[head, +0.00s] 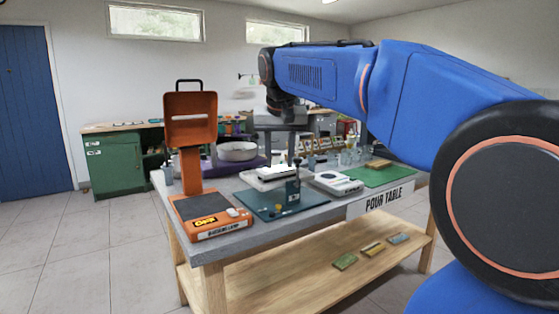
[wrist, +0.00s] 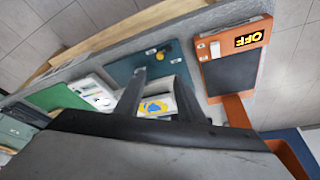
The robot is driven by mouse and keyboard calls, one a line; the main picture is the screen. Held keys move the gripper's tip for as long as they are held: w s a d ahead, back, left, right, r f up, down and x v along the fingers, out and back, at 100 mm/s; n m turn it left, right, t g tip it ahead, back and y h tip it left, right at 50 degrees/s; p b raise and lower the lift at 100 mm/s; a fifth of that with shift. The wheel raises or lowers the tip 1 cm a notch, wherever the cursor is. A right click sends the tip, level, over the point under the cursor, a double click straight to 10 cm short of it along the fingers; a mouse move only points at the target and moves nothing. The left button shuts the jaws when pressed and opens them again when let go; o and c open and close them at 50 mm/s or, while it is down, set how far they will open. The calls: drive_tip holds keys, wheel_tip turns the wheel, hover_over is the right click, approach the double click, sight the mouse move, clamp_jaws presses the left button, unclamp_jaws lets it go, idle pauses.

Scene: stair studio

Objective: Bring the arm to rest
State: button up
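My gripper (head: 280,150) hangs from the blue arm, pointing down above the pour table (head: 240,245). In the wrist view my gripper (wrist: 161,78) shows two dark fingers standing apart, with a clear gap between them. A white item with a yellow and blue mark (wrist: 156,105) shows through that gap; it appears to lie on the table below. I see nothing held. The arm reaches out from the right side of the head view, raised over the table.
An orange lamp (head: 190,120) stands at the table's left end. A teal mat (head: 255,205) bears a dark bottle (head: 293,192). A white scale (head: 337,184) and green mat (head: 385,176) lie to the right. Floor (head: 70,245) at left is clear.

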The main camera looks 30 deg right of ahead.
drive_tip(key=s+a+f+n+y, duration=0.1)
drive_tip(key=s+a+f+n, duration=0.2)
drive_tip(key=s+f, duration=0.9)
drive_tip(key=s+a+f+n+t+y, duration=0.1)
drive_tip(key=s+a+f+n, duration=0.1)
drive_tip(key=s+a+f, duration=0.5)
drive_tip(key=s+f, duration=0.6)
drive_tip(key=f, duration=0.3)
drive_tip(key=shift+s+a+f+n, duration=0.2)
drive_tip(key=shift+a+n, duration=0.1)
drive_tip(key=shift+n, duration=0.1)
